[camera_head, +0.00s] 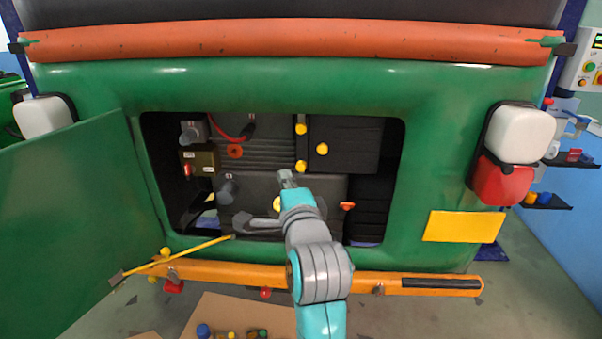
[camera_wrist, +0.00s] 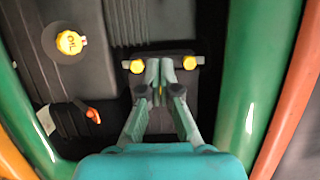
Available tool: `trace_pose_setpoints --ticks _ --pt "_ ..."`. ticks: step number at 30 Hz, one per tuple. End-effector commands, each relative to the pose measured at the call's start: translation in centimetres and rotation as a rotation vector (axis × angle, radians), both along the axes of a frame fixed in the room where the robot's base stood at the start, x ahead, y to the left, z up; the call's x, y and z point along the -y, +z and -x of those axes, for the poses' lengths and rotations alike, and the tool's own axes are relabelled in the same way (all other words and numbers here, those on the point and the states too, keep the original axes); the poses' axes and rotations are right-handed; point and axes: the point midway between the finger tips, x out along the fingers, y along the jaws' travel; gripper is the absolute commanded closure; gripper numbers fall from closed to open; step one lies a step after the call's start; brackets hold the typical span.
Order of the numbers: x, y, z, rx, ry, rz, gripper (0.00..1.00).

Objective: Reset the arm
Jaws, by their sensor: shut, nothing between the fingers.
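My arm (camera_head: 320,272), teal and grey, reaches up from the bottom of the head view into the open rear compartment (camera_head: 391,187) of a green rickshaw. In the wrist view the two teal fingers of my gripper (camera_wrist: 160,70) are together at the tips, with nothing held. The tips appear between two yellow knobs (camera_wrist: 137,66) on a dark part; whether they touch it cannot be told. In the head view the fingertips are hard to make out.
A green hatch door (camera_head: 70,215) stands open at the left. An orange bumper (camera_head: 225,273) runs below the opening. Engine parts fill the compartment, with an orange-red knob (camera_head: 347,206). A yellow cap (camera_wrist: 69,42) shows in the wrist view. Cardboard (camera_head: 270,315) lies on the floor.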

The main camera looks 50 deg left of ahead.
Motion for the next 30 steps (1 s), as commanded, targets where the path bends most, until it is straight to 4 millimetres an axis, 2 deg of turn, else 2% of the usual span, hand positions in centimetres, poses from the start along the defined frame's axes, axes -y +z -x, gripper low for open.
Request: trace_pose_setpoints --ticks 6,13,16,20,24,30 --pt "0.0 -0.1 1.3 0.0 0.0 0.0 1.0" --pt "0.1 -0.1 1.3 -0.001 -0.002 0.001 1.0" --pt "0.8 -1.2 0.9 0.008 -0.013 0.012 1.0" --pt "3.5 -4.8 -0.6 0.043 -0.06 0.053 1.0" --pt "8.4 -10.3 -2.2 0.106 -0.133 0.123 1.0" --pt "16.0 -17.5 -3.2 0.194 -0.233 0.233 1.0"
